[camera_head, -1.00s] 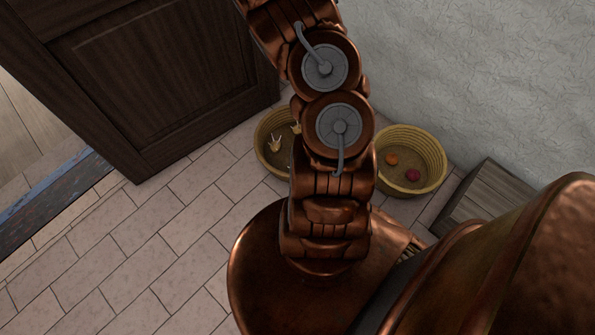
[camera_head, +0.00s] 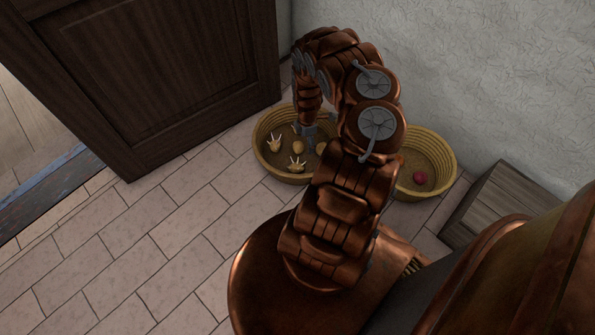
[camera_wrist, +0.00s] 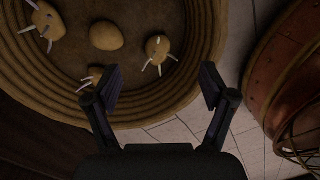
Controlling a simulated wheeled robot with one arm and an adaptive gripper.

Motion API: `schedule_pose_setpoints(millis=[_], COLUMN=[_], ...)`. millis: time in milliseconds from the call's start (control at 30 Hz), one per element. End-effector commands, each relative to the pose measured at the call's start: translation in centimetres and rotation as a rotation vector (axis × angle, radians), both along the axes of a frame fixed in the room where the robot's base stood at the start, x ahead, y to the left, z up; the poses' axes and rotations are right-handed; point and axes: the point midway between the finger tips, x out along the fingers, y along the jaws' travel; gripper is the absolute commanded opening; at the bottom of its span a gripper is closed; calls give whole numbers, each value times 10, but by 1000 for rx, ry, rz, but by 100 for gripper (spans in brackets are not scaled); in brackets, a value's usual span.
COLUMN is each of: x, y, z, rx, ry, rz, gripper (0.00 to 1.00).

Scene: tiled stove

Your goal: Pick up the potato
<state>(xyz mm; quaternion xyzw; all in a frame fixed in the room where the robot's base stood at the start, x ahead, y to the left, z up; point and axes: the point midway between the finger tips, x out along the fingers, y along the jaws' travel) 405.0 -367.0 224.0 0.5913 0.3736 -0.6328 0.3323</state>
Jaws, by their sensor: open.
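A plain, smooth potato (camera_wrist: 107,36) lies on the floor of a round woven basket (camera_wrist: 205,55), at the upper left of the wrist view. Sprouted potatoes with pale shoots lie around it, one at the left (camera_wrist: 47,20) and one at the right (camera_wrist: 158,47). Another shows shoots near the left finger, mostly hidden. My gripper (camera_wrist: 160,88) is open and empty, above the basket near its rim, apart from the plain potato. In the head view, the plain potato (camera_head: 298,146) lies beside my gripper (camera_head: 308,137), among the sprouted ones.
A second woven basket (camera_head: 446,166) stands to the right, holding a red round item (camera_head: 419,178); my arm covers part of it. A wooden box (camera_head: 494,205) stands further right by the white wall. A dark door (camera_head: 165,75) is behind left. The tiled floor (camera_head: 140,250) at left is clear.

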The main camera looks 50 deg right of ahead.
Motion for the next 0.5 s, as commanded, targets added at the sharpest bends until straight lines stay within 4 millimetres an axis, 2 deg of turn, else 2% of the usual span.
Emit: schedule_pose_setpoints(millis=[33,200,300,500], x=[0,10,16,21], y=[6,20,25,32], z=[-20,-54,-67,-81], rx=[20,60,75,90], ry=[-15,-72,-102,-134], rz=[12,62,81,100], gripper=[83,83,83,83])
